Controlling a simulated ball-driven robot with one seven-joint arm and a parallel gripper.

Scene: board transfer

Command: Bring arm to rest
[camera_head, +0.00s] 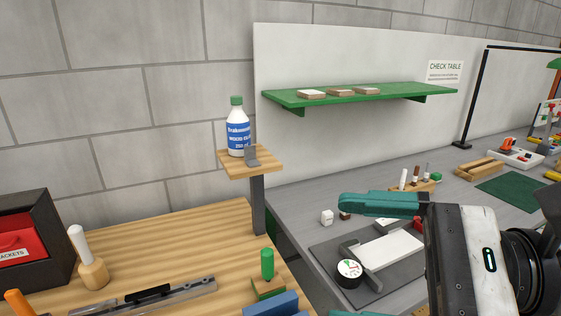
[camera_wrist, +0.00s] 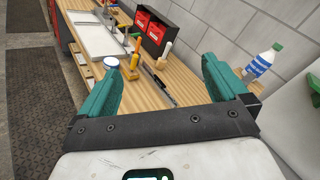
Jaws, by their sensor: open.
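My gripper (camera_head: 340,258) shows at the lower right of the head view, with a teal finger above and part of another at the bottom edge. In the wrist view my gripper (camera_wrist: 161,68) has its two teal fingers wide apart, with nothing held between them. My white and black arm link fills the lower right of the head view. Behind the fingers, a white board (camera_head: 392,249) lies on a dark mat (camera_head: 322,254) on the grey table. I cannot tell the exact gap between the gripper and these things.
A small wooden shelf on a post (camera_head: 258,207) holds a blue-labelled bottle (camera_head: 238,138). A green shelf (camera_head: 425,91) bears several small blocks. A wooden bench (camera_head: 190,232) carries tools and a black box with red bins (camera_wrist: 154,34). Floor mats (camera_wrist: 35,100) show at left in the wrist view.

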